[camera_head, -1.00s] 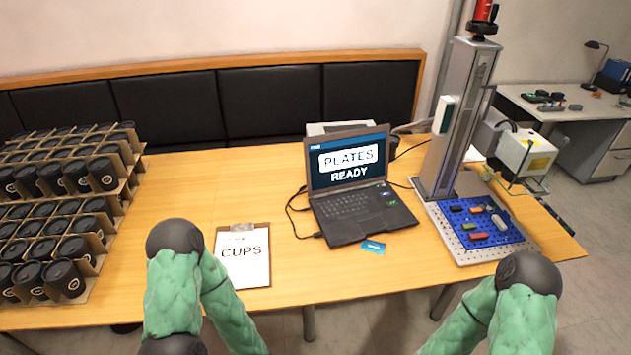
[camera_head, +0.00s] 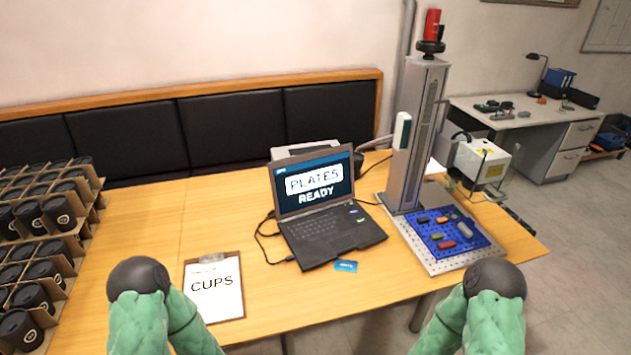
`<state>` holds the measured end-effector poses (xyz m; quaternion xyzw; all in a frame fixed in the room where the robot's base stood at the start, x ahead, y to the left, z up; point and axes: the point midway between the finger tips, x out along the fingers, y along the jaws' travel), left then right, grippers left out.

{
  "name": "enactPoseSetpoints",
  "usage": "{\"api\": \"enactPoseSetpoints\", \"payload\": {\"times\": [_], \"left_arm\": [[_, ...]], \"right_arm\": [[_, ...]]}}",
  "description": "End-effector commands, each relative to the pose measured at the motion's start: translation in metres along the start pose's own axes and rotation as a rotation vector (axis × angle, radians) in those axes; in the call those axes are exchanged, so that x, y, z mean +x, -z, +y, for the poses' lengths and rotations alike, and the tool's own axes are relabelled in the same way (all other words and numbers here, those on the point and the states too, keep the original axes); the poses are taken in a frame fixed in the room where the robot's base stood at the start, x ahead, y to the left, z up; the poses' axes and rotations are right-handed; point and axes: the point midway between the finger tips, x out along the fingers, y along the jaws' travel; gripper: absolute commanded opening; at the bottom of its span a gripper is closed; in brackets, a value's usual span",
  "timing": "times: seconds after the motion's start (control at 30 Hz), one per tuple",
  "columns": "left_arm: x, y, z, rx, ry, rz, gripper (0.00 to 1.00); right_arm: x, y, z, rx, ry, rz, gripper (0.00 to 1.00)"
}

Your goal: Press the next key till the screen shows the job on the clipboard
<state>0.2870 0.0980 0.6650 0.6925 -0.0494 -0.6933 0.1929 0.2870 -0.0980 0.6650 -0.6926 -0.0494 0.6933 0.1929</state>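The laptop (camera_head: 322,228) stands open on the wooden table. Its screen (camera_head: 312,184) reads "PLATES READY". The clipboard (camera_head: 214,287) lies flat to the left of the laptop, and its sheet reads "CUPS". Small coloured marks (camera_head: 356,214) show at the right of the laptop's keyboard; the lettering on the keys is too small to read. My two arms, in green sleeves with dark rounded joints, show at the bottom, in front of the table's near edge. Neither gripper's fingers are in view.
The laser marker's tall column (camera_head: 414,135) rises right of the laptop, beside a blue perforated plate (camera_head: 468,243) with several coloured pieces. A blue card (camera_head: 346,266) lies before the laptop. Racks of dark cups (camera_head: 40,215) fill the table's left end. Bare table lies around the clipboard.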

Motion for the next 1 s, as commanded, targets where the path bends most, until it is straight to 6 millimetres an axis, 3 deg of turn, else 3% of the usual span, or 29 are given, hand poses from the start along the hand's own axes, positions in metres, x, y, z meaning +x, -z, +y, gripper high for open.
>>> {"api": "enactPoseSetpoints", "payload": {"times": [0.03, 0.17, 0.2, 1.0], "left_arm": [[0.0000, 0.0000, 0.0000, 0.000, 0.000, 0.000, 0.00], [0.0000, 0.0000, 0.0000, 0.000, 0.000, 0.000, 0.00], [0.0000, 0.0000, 0.0000, 0.000, 0.000, 0.000, 0.00], [0.0000, 0.0000, 0.0000, 0.000, 0.000, 0.000, 0.00]], "right_arm": [[0.0000, 0.0000, 0.0000, 0.000, 0.000, 0.000, 0.40], [0.0000, 0.0000, 0.0000, 0.000, 0.000, 0.000, 0.03], [0.0000, 0.0000, 0.0000, 0.000, 0.000, 0.000, 0.00], [0.0000, 0.0000, 0.0000, 0.000, 0.000, 0.000, 0.00]]}}
